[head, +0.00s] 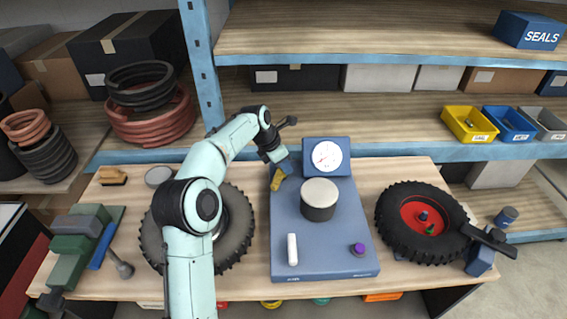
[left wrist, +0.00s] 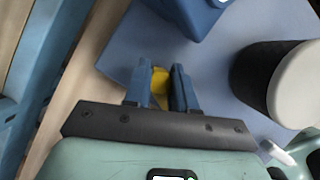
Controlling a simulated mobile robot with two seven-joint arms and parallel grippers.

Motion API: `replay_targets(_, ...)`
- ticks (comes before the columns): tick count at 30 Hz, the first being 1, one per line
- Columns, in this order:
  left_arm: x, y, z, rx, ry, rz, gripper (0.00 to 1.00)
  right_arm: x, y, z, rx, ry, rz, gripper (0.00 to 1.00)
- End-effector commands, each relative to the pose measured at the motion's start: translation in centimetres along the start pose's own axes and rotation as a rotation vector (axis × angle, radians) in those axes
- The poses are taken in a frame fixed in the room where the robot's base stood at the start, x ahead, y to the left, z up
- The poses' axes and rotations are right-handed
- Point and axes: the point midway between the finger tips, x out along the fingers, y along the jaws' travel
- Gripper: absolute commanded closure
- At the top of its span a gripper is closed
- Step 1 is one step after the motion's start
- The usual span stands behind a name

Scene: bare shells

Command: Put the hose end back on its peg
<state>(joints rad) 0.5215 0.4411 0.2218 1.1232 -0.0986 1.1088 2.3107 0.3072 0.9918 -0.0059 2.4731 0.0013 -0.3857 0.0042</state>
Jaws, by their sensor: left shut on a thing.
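My left gripper (head: 276,169) is at the back left corner of the blue machine base (head: 338,260), beside the gauge. It is shut on a small yellow piece (head: 278,182), which also shows between the blue fingers in the left wrist view (left wrist: 160,88). Much of the piece is hidden by the fingers. I cannot tell whether it is the hose end or whether it touches the base. No hose leading to it shows. A short white upright post (head: 292,249) stands on the base's front left; I cannot tell whether it is the peg. My right gripper is not in view.
A dark cylinder with a pale top (head: 319,197) and a gauge box (head: 327,157) stand on the base, with a purple knob (head: 357,249) at front right. Tires (head: 420,222) lie either side. Coiled hoses (head: 145,112) sit on the left shelf. Small bins (head: 469,124) line the back right.

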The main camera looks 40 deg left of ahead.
Motion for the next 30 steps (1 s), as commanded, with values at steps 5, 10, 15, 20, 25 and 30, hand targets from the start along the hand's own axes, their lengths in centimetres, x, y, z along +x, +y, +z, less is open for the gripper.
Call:
replay_targets(5,0.23,0.02,-0.09,0.000,-0.001,0.001,1.00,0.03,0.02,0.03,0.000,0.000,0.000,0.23)
replay_targets(10,0.22,0.02,-0.08,0.000,-0.001,0.001,1.00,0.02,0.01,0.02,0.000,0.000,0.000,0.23)
replay_targets(15,0.21,0.02,-0.08,0.000,-0.001,0.001,0.52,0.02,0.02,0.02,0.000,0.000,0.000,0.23)
replay_targets(20,0.21,0.02,-0.08,0.000,-0.001,0.001,0.45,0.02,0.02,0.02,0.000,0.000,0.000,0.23)
replay_targets(25,0.24,0.02,-0.11,0.000,0.000,0.000,0.16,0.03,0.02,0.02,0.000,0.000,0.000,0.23)
replay_targets(30,0.24,0.02,-0.11,0.000,0.000,0.000,0.13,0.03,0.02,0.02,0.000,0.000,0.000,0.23)
